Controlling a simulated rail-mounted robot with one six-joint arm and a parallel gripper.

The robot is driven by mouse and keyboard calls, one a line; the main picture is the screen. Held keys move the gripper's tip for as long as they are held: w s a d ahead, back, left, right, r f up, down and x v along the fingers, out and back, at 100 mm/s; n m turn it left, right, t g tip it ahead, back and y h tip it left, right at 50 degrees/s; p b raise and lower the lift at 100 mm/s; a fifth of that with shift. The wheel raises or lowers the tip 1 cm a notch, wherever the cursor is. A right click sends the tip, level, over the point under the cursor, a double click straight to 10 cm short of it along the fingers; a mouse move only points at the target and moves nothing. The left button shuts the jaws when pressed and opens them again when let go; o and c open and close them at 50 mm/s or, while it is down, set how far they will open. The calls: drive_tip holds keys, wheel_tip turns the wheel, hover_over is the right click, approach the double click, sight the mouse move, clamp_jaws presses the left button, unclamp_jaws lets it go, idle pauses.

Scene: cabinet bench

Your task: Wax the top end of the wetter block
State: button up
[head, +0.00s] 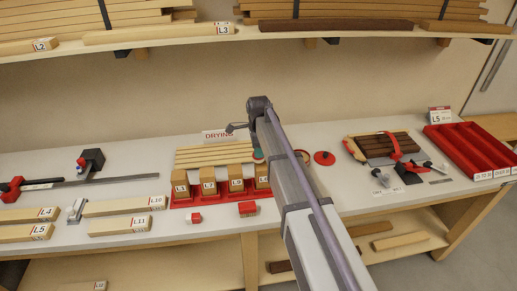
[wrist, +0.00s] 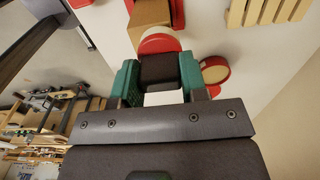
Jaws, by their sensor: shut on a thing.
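In the head view several upright wooden blocks stand in red holders on the bench; one labelled block (head: 208,182) is near the middle of that row. My gripper (head: 258,156) is by the right end of the row, mostly hidden behind my arm. A brown block (wrist: 152,12) in a red holder lies just beyond. Which block is wetter cannot be told.
A red disc (head: 324,158) lies right of my arm. Clamps and dark boards (head: 385,147) and a red tray (head: 470,150) are at right. Labelled beams (head: 122,206) lie at left.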

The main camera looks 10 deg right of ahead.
drive_tip(key=shift+f+b, duration=1.05)
drive_tip(key=shift+r, duration=0.1)
